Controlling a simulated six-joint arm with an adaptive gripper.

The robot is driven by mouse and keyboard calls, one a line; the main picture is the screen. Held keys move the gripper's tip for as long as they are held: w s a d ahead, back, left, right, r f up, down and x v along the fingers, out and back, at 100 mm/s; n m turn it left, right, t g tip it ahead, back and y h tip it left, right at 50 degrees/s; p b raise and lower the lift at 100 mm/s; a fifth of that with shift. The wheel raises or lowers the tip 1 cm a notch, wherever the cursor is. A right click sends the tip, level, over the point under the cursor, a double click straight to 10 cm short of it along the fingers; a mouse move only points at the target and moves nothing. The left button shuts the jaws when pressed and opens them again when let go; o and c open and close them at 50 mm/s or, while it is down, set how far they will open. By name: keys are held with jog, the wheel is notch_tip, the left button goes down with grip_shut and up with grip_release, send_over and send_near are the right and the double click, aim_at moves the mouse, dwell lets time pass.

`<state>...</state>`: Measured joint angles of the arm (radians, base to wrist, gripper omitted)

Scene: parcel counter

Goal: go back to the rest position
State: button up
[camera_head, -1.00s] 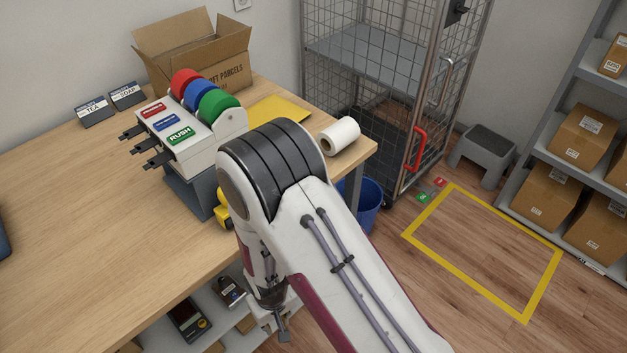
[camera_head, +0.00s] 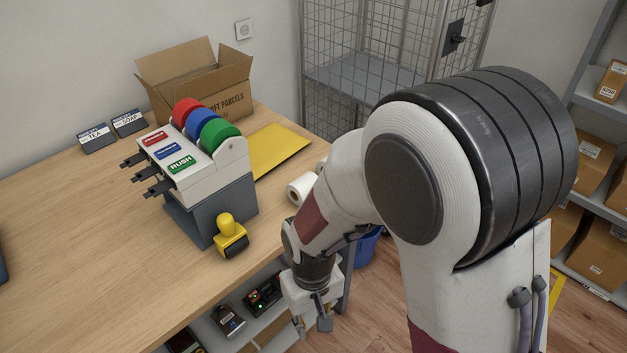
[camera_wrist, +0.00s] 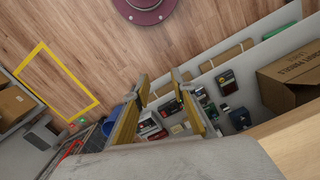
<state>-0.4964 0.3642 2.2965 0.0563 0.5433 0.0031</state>
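My gripper (camera_head: 313,322) hangs beside the front edge of the counter, pointing down, in the head view. It also shows in the wrist view (camera_wrist: 163,90), where its two yellow fingers stand apart with nothing between them. It is open and empty, clear of the counter's things. My bent arm fills the right middle of the head view and hides part of the cage and floor.
The wooden counter (camera_head: 80,230) holds a tape dispenser (camera_head: 215,200), a yellow stamp (camera_head: 230,235), a white roll (camera_head: 301,188), a yellow envelope (camera_head: 272,150) and an open carton (camera_head: 215,95). A shelf with small devices (camera_head: 262,296) lies under it. A wire cage (camera_head: 350,75) stands behind.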

jog(key=s+d+r+m+t, duration=0.2)
jog(key=d+r, duration=0.6)
jog(key=r, duration=0.4)
jog(key=s+d+r+m+t, duration=0.3)
jog(key=s+d+r, duration=0.3)
jog(key=d+r, duration=0.3)
notch_tip(320, 180, up, 4)
jog(key=shift+d+t, duration=0.15)
jog(key=shift+t, duration=0.55)
jog(key=shift+o, duration=0.3)
jog(key=shift+f, duration=0.1)
dwell(1.4)
